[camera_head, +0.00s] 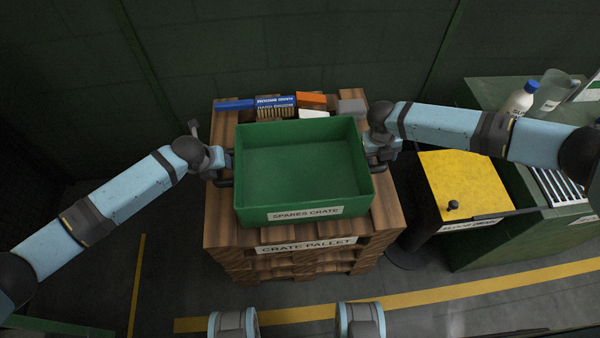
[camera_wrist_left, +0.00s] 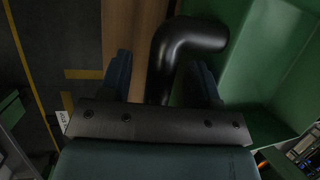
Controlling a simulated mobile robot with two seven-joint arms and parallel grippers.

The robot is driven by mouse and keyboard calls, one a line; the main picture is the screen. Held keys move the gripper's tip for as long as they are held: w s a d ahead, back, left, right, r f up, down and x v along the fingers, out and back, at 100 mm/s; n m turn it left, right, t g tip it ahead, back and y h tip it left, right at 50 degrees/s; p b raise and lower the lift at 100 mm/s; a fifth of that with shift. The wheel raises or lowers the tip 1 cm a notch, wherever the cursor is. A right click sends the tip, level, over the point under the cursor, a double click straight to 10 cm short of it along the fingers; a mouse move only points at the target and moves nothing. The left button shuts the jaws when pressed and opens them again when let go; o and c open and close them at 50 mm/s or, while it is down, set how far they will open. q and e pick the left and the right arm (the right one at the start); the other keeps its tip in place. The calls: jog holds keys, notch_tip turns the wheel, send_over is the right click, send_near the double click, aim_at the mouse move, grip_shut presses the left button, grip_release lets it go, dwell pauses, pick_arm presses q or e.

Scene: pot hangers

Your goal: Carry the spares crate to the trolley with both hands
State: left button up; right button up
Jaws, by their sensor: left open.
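The green spares crate (camera_head: 305,213) stands upright on the wooden pallet stack labelled CRATE PALLET (camera_head: 384,205). It looks empty inside. My left gripper (camera_head: 225,161) is at the crate's left side. In the left wrist view its fingers (camera_wrist_left: 161,72) are open, one on each side of the crate's bent black handle (camera_wrist_left: 185,42). My right gripper (camera_head: 380,150) is at the crate's right side, by the handle there; its fingers are too small and dark to tell open from shut. I cannot make out a trolley for certain.
A yellow-topped unit (camera_head: 468,180) and a green bench with a bottle (camera_head: 521,98) stand at right. Floor is free at front left.

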pick_arm(q)
jog(key=shift+w+d+f, duration=0.1)
jog(key=shift+w+f, duration=0.05)
jog(key=shift+f, duration=0.2)
pick_arm(e)
jog(key=shift+d+f, duration=0.1)
jog(key=shift+f, duration=0.25)
pick_arm(q)
grip_shut()
pick_arm(e)
grip_shut()
pick_arm(q)
jog(key=shift+r, duration=0.1)
